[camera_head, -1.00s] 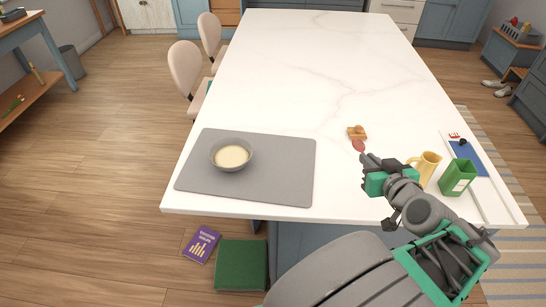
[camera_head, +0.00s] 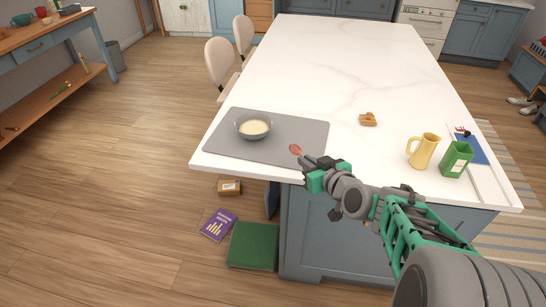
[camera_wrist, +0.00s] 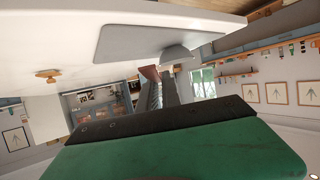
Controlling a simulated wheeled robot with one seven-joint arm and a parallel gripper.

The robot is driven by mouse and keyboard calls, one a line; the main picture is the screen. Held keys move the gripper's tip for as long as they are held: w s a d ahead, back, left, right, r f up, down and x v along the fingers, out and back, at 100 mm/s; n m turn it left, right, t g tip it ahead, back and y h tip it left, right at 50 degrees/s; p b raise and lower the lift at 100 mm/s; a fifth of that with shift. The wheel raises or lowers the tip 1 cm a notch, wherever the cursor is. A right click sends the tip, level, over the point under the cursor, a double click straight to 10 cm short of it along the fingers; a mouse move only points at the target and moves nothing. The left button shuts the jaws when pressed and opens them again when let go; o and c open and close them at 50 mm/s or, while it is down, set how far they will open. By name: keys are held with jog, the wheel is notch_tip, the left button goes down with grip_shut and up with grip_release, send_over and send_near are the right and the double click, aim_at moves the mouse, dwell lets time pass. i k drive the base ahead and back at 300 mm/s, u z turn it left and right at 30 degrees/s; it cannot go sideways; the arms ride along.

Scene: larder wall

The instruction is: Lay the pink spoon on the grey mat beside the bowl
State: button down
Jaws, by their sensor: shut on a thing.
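The pink spoon (camera_head: 295,149) is held in my gripper (camera_head: 314,160), its rounded end sticking out past the fingertips towards the mat. My gripper is shut on it, and the handle is mostly hidden between the fingers. In the wrist view the spoon's end (camera_wrist: 150,73) shows reddish beyond the fingers. The grey mat (camera_head: 292,136) lies at the near left corner of the white island top. A grey bowl (camera_head: 253,126) with pale contents stands on its left part. The spoon appears over the mat's right part in the head view; its height above it is unclear.
A small wooden piece (camera_head: 368,119) lies on the white island top (camera_head: 345,80), right of the mat. A yellow jug (camera_head: 423,151) and a green carton (camera_head: 456,159) stand at the right. The mat's right part is bare.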

aim_at(301, 139)
jog(key=z, duration=0.05)
jog(key=k, duration=0.5)
jog(key=u, duration=1.35)
jog(key=i, duration=1.35)
jog(key=z, duration=0.85)
jog(key=i, duration=0.4)
jog(key=z, duration=0.45)
